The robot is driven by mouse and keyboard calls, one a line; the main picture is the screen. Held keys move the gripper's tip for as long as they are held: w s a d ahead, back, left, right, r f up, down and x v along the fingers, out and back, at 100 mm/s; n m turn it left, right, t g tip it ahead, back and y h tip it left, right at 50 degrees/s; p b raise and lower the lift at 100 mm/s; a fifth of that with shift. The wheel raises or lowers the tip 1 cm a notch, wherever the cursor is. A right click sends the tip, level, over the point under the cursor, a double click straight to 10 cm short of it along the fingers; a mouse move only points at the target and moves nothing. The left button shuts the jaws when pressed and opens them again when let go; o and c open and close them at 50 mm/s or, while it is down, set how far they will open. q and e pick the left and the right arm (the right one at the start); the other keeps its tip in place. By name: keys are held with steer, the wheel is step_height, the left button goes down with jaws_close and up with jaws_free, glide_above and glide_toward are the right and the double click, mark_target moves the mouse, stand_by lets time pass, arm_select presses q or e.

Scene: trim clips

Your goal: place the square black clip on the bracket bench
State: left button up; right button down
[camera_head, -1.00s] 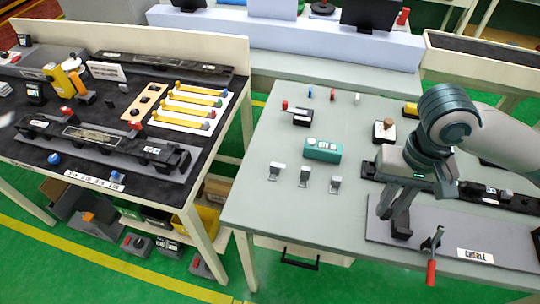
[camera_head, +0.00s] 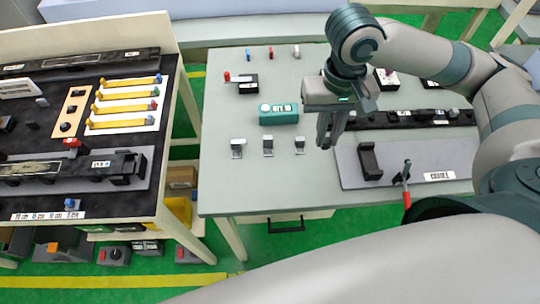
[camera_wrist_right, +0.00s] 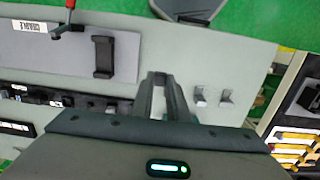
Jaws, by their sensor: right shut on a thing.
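My right gripper (camera_head: 332,132) points down over the grey bench (camera_head: 215,187), just right of the rightmost of three small metal brackets (camera_head: 300,145). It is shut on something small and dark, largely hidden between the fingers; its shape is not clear. In the right wrist view, the gripper (camera_wrist_right: 160,78) has its long fingers close together, with two brackets (camera_wrist_right: 198,97) just right of them. I cannot make out the square black clip for certain. My left gripper is not in view.
Right of the gripper, a black upright cradle (camera_head: 370,162) stands on a grey mat (camera_head: 347,170), with a red-handled clamp (camera_head: 405,185) beside it. A teal box (camera_head: 279,114) is behind the brackets. The bench's front left is clear. A dark workbench (camera_head: 165,125) stands left across a gap.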

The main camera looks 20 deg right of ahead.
steer(key=w+a+f, duration=0.1)
steer(key=a+f, duration=0.1)
steer(key=a, duration=0.1)
steer(key=w+a+f+p, duration=0.1)
steer(key=a+f, duration=0.1)
steer(key=a, duration=0.1)
steer(key=w+a+f, duration=0.2)
steer(key=a, duration=0.2)
steer(key=shift+f+p, duration=0.2)
steer(key=shift+p, duration=0.2)
steer(key=shift+f, duration=0.1)
steer(key=shift+f+p, duration=0.4)
steer(key=shift+f, duration=1.55)
steer(key=shift+s+f, duration=0.1)
steer(key=c, duration=1.7)
jaws_free()
